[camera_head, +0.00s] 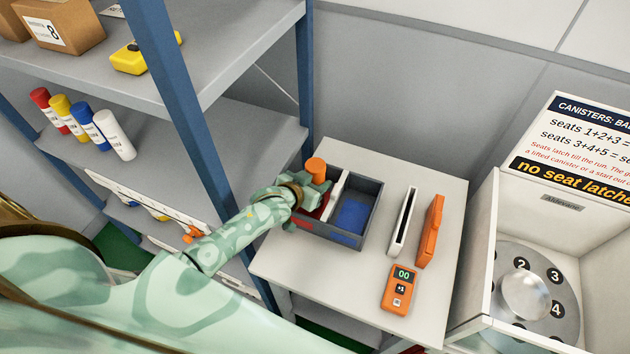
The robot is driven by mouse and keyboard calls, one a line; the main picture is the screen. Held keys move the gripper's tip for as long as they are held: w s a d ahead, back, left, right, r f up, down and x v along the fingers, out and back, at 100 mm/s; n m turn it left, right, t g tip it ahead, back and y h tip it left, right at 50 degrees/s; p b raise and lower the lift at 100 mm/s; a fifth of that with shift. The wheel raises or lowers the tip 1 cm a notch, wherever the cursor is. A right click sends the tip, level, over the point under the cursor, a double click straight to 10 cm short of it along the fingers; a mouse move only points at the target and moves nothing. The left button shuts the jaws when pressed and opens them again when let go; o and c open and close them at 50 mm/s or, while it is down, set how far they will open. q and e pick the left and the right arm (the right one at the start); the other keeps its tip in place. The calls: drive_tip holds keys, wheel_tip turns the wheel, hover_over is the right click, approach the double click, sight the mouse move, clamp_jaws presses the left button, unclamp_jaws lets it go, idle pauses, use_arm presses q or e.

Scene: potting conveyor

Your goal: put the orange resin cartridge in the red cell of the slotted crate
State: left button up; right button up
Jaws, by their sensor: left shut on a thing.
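The dark grey slotted crate (371,215) stands on the white table. Its blue cell (352,214) is on the right and looks empty. Its red cell (319,209) is on the left, partly hidden by my left gripper. A white divider stands between the cells. The orange resin cartridge (316,168) is upright at the red cell; its lower part is hidden. My left gripper (306,192) is shut on the cartridge. I cannot tell whether the cartridge touches the cell floor. My right gripper is not in view.
Right of the crate are a white slotted holder (403,222), an orange case (431,231) and an orange counter (399,287) reading 00. A white cabinet with a numbered round plate (507,257) stands at the right. A blue shelf post (185,120) rises near my left arm.

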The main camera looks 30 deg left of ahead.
use_arm(q)
drive_tip(key=shift+f, duration=0.1)
drive_tip(key=o, duration=0.9)
drive_tip(key=shift+f, duration=0.1)
drive_tip(key=shift+s+r, duration=0.25)
drive_tip(key=shift+r, duration=0.05)
drive_tip(key=p+v, duration=0.3)
drive_tip(key=v, duration=0.8)
drive_tip(key=shift+s+a, duration=0.1)
drive_tip(key=shift+s, duration=0.15)
